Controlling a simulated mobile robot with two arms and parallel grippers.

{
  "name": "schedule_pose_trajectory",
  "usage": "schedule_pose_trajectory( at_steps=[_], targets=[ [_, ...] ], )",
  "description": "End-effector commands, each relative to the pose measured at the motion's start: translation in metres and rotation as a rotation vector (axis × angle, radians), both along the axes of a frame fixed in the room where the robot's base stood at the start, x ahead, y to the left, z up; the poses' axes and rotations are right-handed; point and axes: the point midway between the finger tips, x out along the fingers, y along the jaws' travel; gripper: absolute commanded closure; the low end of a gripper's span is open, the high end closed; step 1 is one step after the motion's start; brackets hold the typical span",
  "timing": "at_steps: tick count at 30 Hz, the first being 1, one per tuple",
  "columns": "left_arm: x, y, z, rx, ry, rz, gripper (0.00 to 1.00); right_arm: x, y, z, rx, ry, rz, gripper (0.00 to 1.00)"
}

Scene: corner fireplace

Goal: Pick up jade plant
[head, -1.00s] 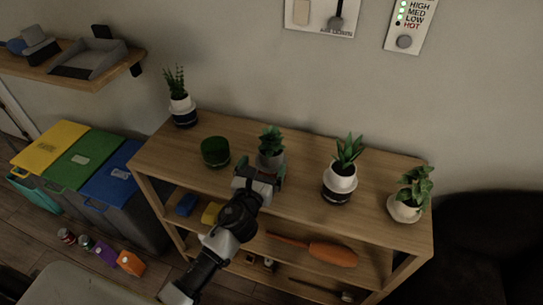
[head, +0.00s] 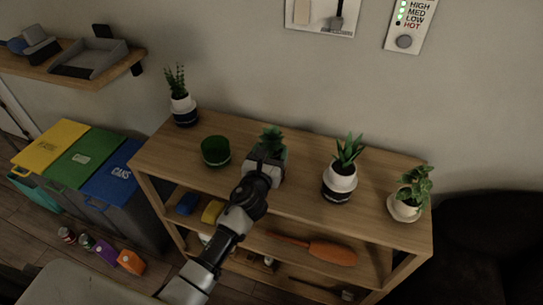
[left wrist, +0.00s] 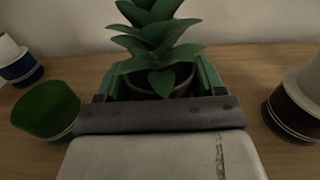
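The plant at my left gripper, which looks like the jade plant (head: 271,137), has broad green leaves. It stands upright on the shelf unit's wooden top. In the left wrist view its leaves (left wrist: 155,40) rise above the rim of its round pot (left wrist: 181,78). My left gripper (head: 268,155) is at the pot, with its green fingers (left wrist: 160,80) on either side of it. The fingers are spread wide; any contact is hard to make out. The gripper hides most of the pot in the head view. My right gripper is not in view.
On the wooden top (head: 300,178), a green cup (head: 215,152) stands left of the gripper. Other potted plants stand at the far left (head: 183,105), to the right (head: 340,180) and at the right end (head: 407,200). Recycling bins (head: 85,160) stand left of the unit.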

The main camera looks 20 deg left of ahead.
Motion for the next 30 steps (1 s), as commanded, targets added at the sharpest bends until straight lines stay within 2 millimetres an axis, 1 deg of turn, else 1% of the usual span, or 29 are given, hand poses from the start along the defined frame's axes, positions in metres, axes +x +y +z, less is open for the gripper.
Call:
schedule_pose_trajectory(
  at_steps=[7, 10, 14, 18, 22, 27, 30],
  targets=[
    [0.000, 0.000, 0.001, 0.001, -0.001, 0.000, 0.45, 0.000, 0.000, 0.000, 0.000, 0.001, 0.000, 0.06],
    [0.000, 0.001, 0.008, 0.002, -0.003, 0.000, 0.45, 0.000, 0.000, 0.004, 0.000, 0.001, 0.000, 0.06],
    [0.000, 0.001, 0.031, 0.005, -0.005, -0.001, 0.45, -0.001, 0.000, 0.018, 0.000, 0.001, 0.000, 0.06],
    [0.000, 0.001, 0.061, 0.006, -0.006, -0.003, 0.45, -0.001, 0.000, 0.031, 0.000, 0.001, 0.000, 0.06],
    [0.000, 0.001, 0.083, 0.004, -0.004, -0.001, 0.45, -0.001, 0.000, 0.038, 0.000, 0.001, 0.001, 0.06],
    [0.000, 0.000, 0.099, 0.003, -0.003, 0.000, 0.45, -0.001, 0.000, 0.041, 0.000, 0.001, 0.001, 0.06],
    [0.000, 0.000, 0.101, 0.000, -0.001, -0.001, 0.45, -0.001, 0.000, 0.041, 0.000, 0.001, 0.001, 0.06]
  ],
)
